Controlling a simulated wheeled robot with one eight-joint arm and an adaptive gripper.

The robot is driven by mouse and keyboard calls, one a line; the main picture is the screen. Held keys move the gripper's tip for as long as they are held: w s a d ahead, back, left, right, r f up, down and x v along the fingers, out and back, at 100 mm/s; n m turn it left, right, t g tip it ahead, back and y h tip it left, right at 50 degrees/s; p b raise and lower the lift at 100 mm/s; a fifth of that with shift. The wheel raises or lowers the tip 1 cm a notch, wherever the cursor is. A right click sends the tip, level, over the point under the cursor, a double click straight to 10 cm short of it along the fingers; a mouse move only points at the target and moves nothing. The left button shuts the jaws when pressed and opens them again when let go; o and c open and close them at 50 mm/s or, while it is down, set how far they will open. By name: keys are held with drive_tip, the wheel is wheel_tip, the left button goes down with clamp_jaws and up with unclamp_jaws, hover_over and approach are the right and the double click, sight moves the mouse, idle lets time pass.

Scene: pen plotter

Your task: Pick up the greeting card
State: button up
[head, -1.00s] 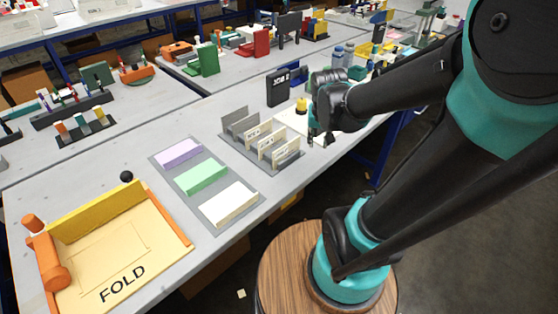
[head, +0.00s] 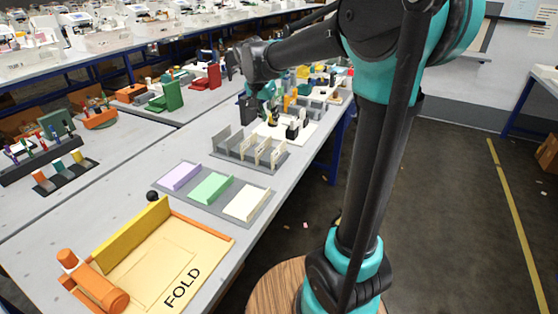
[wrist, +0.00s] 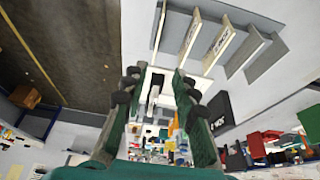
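I cannot single out one greeting card for certain. A grey rack (head: 228,151) holds upright dividers and cream labelled cards (head: 262,151); the rack also shows in the wrist view (wrist: 262,57), with a cream labelled card (wrist: 219,46). In front of the rack, a grey tray (head: 222,205) holds purple (head: 180,176), green (head: 211,188) and cream (head: 246,203) card stacks. My gripper (head: 266,92) is above the table near the white plotter bed (head: 290,133). In the wrist view, its fingers (wrist: 160,82) are spread apart with nothing visibly held between them.
A yellow folding station marked FOLD (head: 150,265) with an orange roller (head: 92,280) stands at the near end. Other tables with coloured devices lie behind. Open floor (head: 450,220) is at the right.

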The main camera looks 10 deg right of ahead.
hover_over(279, 148)
drive_tip(key=a, duration=0.1)
drive_tip(key=f, duration=1.1)
drive_tip(key=shift+s+a, duration=0.15)
drive_tip(key=shift+s, duration=0.05)
drive_tip(key=shift+s+x, duration=0.2)
drive_tip(key=shift+x, duration=1.15)
drive_tip(key=shift+s+x, duration=0.15)
drive_tip(key=shift+x, duration=1.2)
drive_tip(key=shift+f, duration=0.35)
clamp_jaws()
